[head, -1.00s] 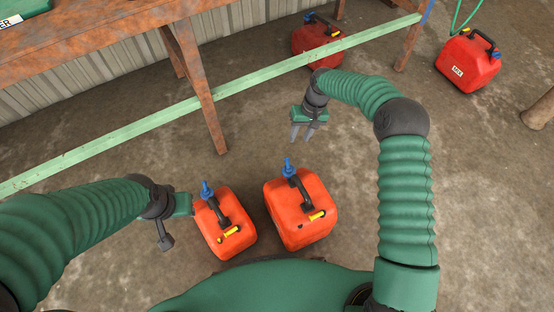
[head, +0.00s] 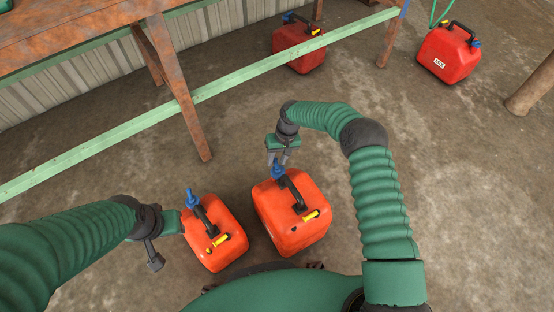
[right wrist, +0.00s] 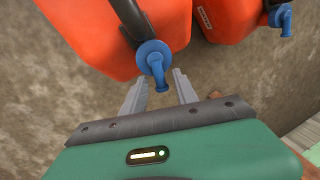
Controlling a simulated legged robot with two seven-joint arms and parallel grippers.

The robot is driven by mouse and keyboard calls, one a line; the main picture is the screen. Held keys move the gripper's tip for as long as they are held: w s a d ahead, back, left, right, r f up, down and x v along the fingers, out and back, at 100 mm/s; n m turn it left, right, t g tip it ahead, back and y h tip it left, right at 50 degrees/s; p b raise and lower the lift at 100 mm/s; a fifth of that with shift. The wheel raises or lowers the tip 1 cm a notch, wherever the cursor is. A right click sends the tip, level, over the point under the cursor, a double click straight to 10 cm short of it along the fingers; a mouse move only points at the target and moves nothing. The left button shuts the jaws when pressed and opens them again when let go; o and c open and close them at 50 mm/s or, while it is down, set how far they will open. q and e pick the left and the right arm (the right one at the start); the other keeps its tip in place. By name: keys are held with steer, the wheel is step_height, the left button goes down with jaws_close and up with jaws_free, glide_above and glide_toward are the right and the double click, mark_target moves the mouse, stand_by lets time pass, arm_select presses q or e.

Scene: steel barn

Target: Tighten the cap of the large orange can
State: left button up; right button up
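The large orange can (head: 290,238) stands upright on the floor, right of a smaller orange can (head: 213,245). Its blue spout cap (head: 277,169) is at its far end. My right gripper (head: 277,162) is at this cap. In the right wrist view the open fingers (right wrist: 161,76) point toward the blue cap (right wrist: 153,57), and its spout reaches between them; contact is not clear. The large can (right wrist: 95,30) fills the upper left there. My left gripper (head: 172,222) is against or close beside the smaller can's left side; its fingers are hidden.
A rusty-brown workbench (head: 80,38) with a leg and a pale green rail (head: 235,84) stands at the upper left. Two red cans (head: 299,48) (head: 448,56) stand farther back. A wooden post (head: 532,88) is at the right. Floor behind the large can is clear.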

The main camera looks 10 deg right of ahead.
jaws_close()
steer(key=m+p, duration=0.3)
steer(key=m, duration=0.2)
steer(key=s+d+m+t+h+p, duration=0.1)
steer(key=m+p, duration=0.3)
steer(key=s+d+m+t+p, duration=0.1)
steer(key=m+p, duration=0.3)
steer(key=m, duration=0.1)
steer(key=shift+s+d+m, duration=0.25)
steer(key=shift+m, duration=0.05)
stand_by(0.3)
steer(key=shift+s+m+h, duration=0.1)
steer(key=shift+m+h, duration=0.2)
stand_by(0.3)
steer(key=shift+o, duration=0.5)
jaws_free()
